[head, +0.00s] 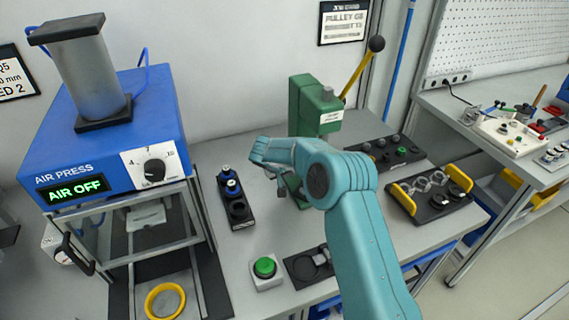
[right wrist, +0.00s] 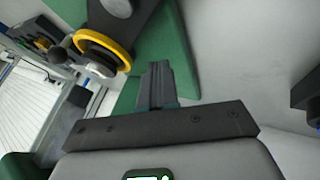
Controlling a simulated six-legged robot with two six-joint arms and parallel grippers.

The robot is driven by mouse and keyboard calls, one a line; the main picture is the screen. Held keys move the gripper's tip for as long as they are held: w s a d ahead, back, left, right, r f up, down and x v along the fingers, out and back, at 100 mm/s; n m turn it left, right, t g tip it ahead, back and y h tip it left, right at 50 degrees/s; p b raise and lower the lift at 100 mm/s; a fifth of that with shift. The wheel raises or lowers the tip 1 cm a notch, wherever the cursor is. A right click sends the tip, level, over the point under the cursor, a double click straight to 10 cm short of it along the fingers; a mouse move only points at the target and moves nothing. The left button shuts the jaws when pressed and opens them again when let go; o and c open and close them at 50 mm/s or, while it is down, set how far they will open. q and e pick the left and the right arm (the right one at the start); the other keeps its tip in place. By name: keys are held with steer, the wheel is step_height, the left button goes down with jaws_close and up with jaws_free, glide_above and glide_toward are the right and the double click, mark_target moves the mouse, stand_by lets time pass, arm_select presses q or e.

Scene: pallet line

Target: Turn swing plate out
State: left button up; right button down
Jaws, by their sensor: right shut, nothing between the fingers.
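The green press (head: 312,106) stands at the back of the bench, with a yellow lever ending in a black knob (head: 376,44). My right gripper (head: 281,189) is at the left front of the press, and my teal wrist hides much of the press's lower part. In the right wrist view the right gripper (right wrist: 156,82) is shut and empty, its fingers in front of green metal. A dark round disc with a yellow rim (right wrist: 104,50) is left of the fingers, apart from them. I cannot tell for sure whether this is the swing plate. My left gripper is not in view.
The blue air press (head: 110,125) with an AIR OFF display stands at the left. A black holder (head: 240,221), a green button (head: 265,267) and a black tray with yellow handles (head: 433,194) are on the bench. Some bench between holder and press is clear.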

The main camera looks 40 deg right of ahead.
steer(key=d, duration=0.1)
steer(key=d+p, duration=0.1)
steer(key=d, duration=0.1)
steer(key=shift+s+d+f+p, duration=0.3)
steer(key=shift+s+f, duration=0.05)
steer(key=shift+s, duration=0.05)
steer(key=shift+s+d+f, duration=0.1)
steer(key=shift+d, duration=0.35)
steer(key=shift+d+f+b, duration=0.1)
steer(key=shift+b, duration=0.3)
steer(key=shift+s+m, duration=0.1)
steer(key=shift+m, duration=0.2)
